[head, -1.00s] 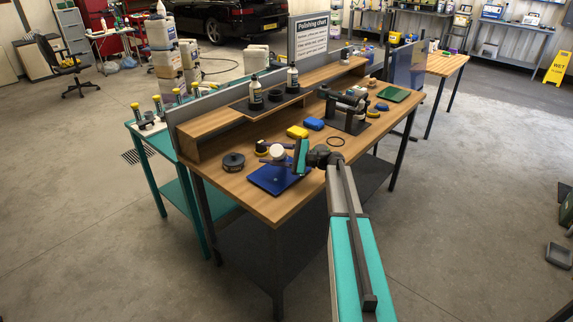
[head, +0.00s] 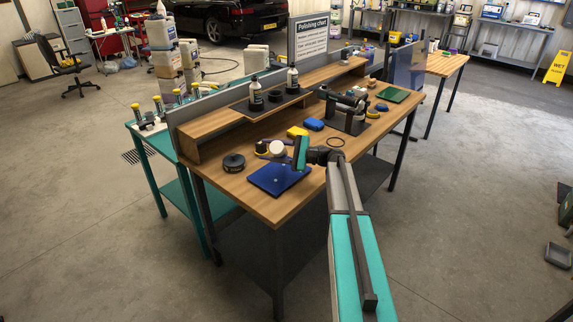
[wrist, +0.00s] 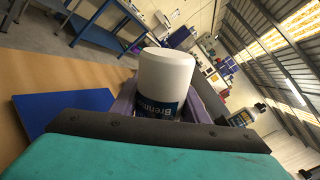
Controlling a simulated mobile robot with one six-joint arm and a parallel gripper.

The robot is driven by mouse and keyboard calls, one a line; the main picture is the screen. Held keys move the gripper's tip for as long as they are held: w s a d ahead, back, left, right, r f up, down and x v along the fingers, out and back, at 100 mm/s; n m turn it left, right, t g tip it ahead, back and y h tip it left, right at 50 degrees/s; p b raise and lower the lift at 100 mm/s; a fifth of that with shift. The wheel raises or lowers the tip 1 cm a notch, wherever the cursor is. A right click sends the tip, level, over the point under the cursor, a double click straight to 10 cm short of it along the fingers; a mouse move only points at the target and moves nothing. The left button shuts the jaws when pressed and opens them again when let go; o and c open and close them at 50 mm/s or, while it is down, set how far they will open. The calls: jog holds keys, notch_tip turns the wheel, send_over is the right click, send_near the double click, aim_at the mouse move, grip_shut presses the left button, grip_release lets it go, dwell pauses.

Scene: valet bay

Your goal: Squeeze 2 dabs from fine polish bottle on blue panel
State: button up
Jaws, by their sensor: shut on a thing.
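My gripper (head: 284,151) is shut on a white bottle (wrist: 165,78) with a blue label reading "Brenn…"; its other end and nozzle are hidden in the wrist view. In the head view the bottle (head: 278,147) shows as a pale round end, held above the blue panel (head: 268,184). The panel lies flat near the front left of the wooden bench, and its edge shows at left in the wrist view (wrist: 60,108). A small pale mark seems to show on the panel, but it is too small to be sure of.
A black round holder (head: 233,162) stands left of the panel.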

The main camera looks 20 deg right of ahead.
jog(key=shift+r+p, duration=0.95)
jog(key=shift+r, duration=1.65)
jog(key=shift+f+n+b, duration=0.1)
jog(key=shift+n+b, duration=2.8)
jog(key=shift+b, duration=2.05)
jog(key=shift+n+b, duration=0.5)
jog(key=shift+b, duration=0.2)
jog(key=shift+n+b, duration=2.3)
jog(key=shift+b, duration=1.5)
